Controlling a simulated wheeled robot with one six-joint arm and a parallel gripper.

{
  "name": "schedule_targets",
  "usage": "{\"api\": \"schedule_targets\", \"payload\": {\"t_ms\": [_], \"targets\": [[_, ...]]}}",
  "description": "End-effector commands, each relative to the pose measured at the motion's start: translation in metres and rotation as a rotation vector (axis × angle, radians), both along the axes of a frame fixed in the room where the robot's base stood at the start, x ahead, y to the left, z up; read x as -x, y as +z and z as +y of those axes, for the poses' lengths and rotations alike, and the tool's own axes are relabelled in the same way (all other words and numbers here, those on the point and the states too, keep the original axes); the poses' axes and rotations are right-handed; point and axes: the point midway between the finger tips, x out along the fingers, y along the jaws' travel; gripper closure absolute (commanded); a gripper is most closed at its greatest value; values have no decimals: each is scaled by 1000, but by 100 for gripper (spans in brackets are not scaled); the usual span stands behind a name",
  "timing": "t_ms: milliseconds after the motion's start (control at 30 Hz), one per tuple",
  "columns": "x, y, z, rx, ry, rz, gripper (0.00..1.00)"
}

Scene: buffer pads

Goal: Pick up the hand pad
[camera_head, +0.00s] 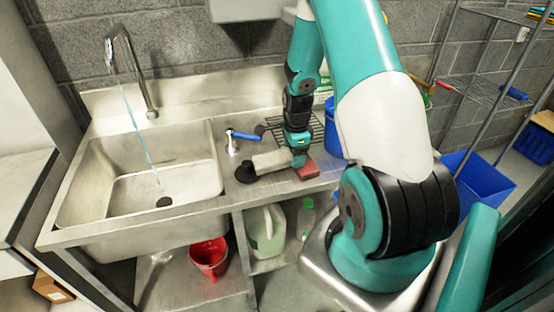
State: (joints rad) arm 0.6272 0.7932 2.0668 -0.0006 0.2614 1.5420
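A small dark red pad (308,171), which looks like the hand pad, lies on the steel counter (215,205) right of the sink, near the front edge. A beige-grey block (272,162) lies just left of it, with a round black piece (246,174) at its left end. My gripper (299,159) points down right above the left part of the red pad, by the right end of the beige block. Its fingers are small and dark here, so I cannot tell whether they are open or shut, or whether they touch the pad.
The sink (150,180) with running water is at left. A blue container (332,135) is close at right.

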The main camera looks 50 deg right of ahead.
Motion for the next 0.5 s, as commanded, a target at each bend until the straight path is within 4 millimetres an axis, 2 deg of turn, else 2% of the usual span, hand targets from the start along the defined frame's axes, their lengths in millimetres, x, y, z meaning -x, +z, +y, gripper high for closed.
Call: {"api": "schedule_targets", "payload": {"t_ms": [33, 100, 200, 500], "targets": [[0, 0, 0, 0, 0, 0, 39], [0, 0, 0, 0, 0, 0, 55], [0, 0, 0, 0, 0, 0, 62], [-1, 5, 0, 1, 0, -2, 62]]}}
